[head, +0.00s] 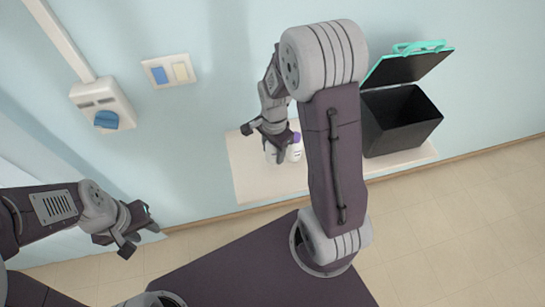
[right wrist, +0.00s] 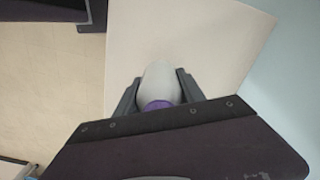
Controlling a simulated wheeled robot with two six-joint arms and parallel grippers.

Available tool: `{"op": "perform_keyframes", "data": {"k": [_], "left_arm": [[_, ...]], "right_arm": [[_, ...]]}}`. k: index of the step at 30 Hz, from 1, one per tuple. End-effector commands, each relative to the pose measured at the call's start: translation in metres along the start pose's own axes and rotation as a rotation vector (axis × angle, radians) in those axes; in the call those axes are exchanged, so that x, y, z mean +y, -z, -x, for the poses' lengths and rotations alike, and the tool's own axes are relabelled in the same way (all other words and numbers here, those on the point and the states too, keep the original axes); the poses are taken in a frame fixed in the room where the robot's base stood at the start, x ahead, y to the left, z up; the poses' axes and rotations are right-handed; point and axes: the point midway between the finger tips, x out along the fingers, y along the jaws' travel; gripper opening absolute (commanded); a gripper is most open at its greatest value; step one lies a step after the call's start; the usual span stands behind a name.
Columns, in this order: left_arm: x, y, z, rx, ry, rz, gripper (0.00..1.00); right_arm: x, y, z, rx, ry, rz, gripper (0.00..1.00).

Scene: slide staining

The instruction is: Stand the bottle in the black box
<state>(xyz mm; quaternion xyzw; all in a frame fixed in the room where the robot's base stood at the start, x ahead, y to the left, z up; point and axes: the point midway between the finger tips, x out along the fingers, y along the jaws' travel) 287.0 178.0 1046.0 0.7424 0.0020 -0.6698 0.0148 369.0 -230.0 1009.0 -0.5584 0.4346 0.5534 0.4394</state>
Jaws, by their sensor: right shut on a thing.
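The white bottle with a purple cap (head: 294,150) is at the shelf, partly hidden by my right gripper and arm in the head view. My right gripper (head: 270,150) is shut on it. In the right wrist view the bottle (right wrist: 160,80) sits between the two fingers (right wrist: 157,92), its purple cap toward the camera. I cannot tell whether it touches the shelf. The black box (head: 400,120) stands to the right on the shelf, its lid (head: 408,67) with a teal rim tipped open toward the wall. My left gripper (head: 133,228) hangs empty at lower left, fingers apart.
A pale shelf (head: 250,180) runs along the blue wall, bare left of the bottle. My right arm crosses between bottle and box in the head view. A wall switch (head: 169,71) and a grey socket with a blue knob (head: 104,107) are at upper left.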

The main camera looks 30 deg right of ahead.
Motion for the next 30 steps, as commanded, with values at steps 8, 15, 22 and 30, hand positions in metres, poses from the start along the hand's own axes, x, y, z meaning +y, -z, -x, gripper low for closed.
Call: {"op": "perform_keyframes", "data": {"k": [8,15,22,30], "left_arm": [[0.0,-0.001,-0.007,0.0,0.0,0.0,0.36],[0.0,-0.001,-0.008,0.0,0.0,0.0,0.36],[0.0,-0.001,-0.009,0.0,0.0,0.0,0.36],[0.0,-0.001,-0.009,0.0,0.0,0.0,0.36]], "right_arm": [[0.052,0.033,0.034,0.001,-0.001,-0.008,0.0],[0.084,0.052,0.057,0.0,-0.003,-0.007,0.0],[0.096,0.059,0.065,-0.001,-0.004,-0.002,0.0],[0.093,0.057,0.064,-0.002,-0.006,0.025,0.0]]}}
